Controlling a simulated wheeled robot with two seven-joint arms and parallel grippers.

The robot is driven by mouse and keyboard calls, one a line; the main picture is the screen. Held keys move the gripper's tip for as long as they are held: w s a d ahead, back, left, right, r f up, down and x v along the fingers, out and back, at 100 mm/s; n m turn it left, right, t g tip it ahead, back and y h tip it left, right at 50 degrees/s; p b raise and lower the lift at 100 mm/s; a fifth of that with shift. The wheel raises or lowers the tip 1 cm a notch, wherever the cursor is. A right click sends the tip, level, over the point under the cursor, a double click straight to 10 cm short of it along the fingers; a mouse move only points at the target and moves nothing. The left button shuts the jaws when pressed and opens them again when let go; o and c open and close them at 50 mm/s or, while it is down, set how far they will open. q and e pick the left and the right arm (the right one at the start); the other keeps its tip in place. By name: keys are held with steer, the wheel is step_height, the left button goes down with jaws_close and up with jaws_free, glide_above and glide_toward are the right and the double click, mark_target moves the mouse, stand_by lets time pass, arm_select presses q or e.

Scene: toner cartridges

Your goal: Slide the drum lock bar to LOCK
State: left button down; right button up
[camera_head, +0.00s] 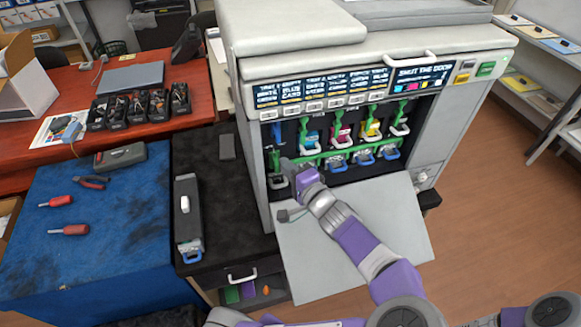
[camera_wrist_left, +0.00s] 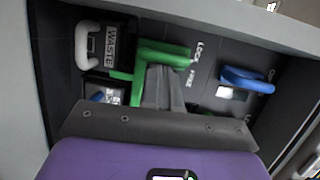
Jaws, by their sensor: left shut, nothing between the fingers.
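The green drum lock bar (camera_head: 318,156) runs across the front of the open cartridge bay in the head view. Its green handle end (camera_wrist_left: 163,52) shows close up in the left wrist view, beside the printed LOCK and FREE words (camera_wrist_left: 194,62). My left gripper (camera_head: 287,163) reaches into the left side of the bay. Its grey fingers (camera_wrist_left: 160,85) are shut with nothing between them, and their tips are right at the green handle. I cannot tell whether they touch it. The fingers hide part of the bar. My right gripper is not in view.
A white handle by the WASTE label (camera_wrist_left: 88,45) is left of the fingers, and a blue lever (camera_wrist_left: 245,79) is to the right. Several cartridges fill the bay. The lowered door (camera_head: 310,262) lies under my arm. A black cartridge unit (camera_head: 187,215) lies on the dark side table.

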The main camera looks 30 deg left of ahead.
arm_select(q)
steer(key=p+v, duration=0.3)
steer(key=v, duration=0.4)
steer(key=shift+s+f, duration=0.35)
steer(key=shift+s, duration=0.05)
